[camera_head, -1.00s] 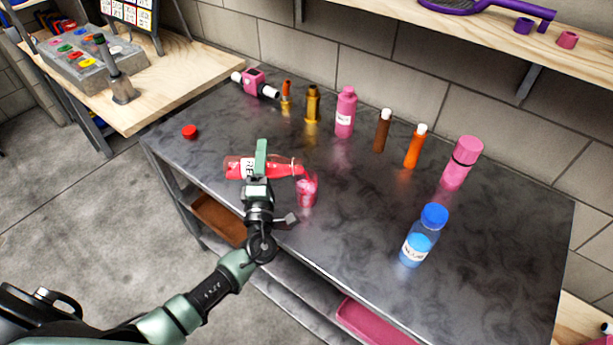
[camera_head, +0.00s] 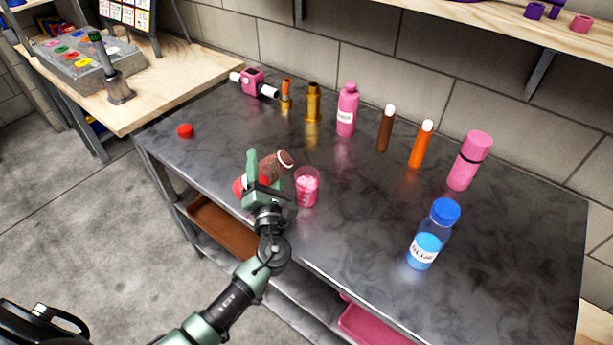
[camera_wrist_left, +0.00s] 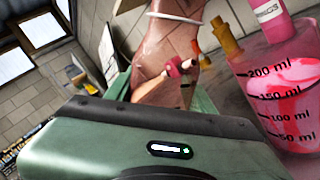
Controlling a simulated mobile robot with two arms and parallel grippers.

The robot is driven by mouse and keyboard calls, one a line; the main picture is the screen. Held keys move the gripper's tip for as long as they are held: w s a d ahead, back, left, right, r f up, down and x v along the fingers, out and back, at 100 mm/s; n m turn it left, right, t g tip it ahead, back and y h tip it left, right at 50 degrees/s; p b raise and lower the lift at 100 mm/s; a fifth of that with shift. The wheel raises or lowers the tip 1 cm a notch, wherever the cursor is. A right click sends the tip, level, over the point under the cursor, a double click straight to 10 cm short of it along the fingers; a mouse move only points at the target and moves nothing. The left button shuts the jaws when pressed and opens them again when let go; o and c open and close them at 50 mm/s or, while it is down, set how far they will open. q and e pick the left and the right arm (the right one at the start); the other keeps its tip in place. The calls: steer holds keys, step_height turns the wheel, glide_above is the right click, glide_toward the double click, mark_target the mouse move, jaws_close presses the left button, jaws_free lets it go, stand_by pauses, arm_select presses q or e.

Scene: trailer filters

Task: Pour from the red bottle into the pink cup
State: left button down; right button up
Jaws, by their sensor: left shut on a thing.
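My left gripper (camera_head: 257,182) is shut on the red bottle (camera_head: 275,164), just left of the pink cup. The bottle is tilted, its open mouth up and to the right, and its upper part looks clear and empty, with red showing at its low end. No stream shows from it. In the left wrist view the bottle's neck (camera_wrist_left: 178,38) shows at the top. The pink cup (camera_head: 307,187) stands upright on the dark table with pink-red liquid inside. In the left wrist view the cup (camera_wrist_left: 280,95) has volume marks and liquid. My right gripper is not in view.
A red cap (camera_head: 185,131) lies on the table (camera_head: 340,230) at the left. A pink bottle (camera_head: 347,110), brown tube (camera_head: 386,130), orange tube (camera_head: 420,145), pink flask (camera_head: 469,160) and blue bottle (camera_head: 433,235) stand behind and right of the cup.

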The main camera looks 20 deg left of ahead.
arm_select(q)
steer(key=shift+w+d+r+n+p, duration=0.1)
steer(key=shift+d+r+n+p, duration=0.05)
steer(key=shift+r+n, duration=0.4)
steer(key=shift+w+d+r+n+p, duration=0.15)
steer(key=shift+r+n, duration=0.15)
steer(key=shift+n, duration=0.35)
steer(key=n, duration=0.1)
steer(key=a+n+g+p, duration=0.1)
steer(key=n, duration=0.1)
steer(key=shift+s, duration=0.35)
steer(key=n, duration=0.1)
steer(key=n+g, duration=0.1)
steer(key=shift+a+f+n, duration=0.15)
steer(key=shift+a+n, duration=0.1)
steer(key=shift+n, duration=0.05)
steer(key=shift+f+n, duration=0.25)
steer(key=shift+n, duration=0.45)
steer(key=shift+p, duration=0.3)
step_height(320, 180, up, 5)
steer(key=p, duration=0.5)
steer(key=shift+f, duration=0.1)
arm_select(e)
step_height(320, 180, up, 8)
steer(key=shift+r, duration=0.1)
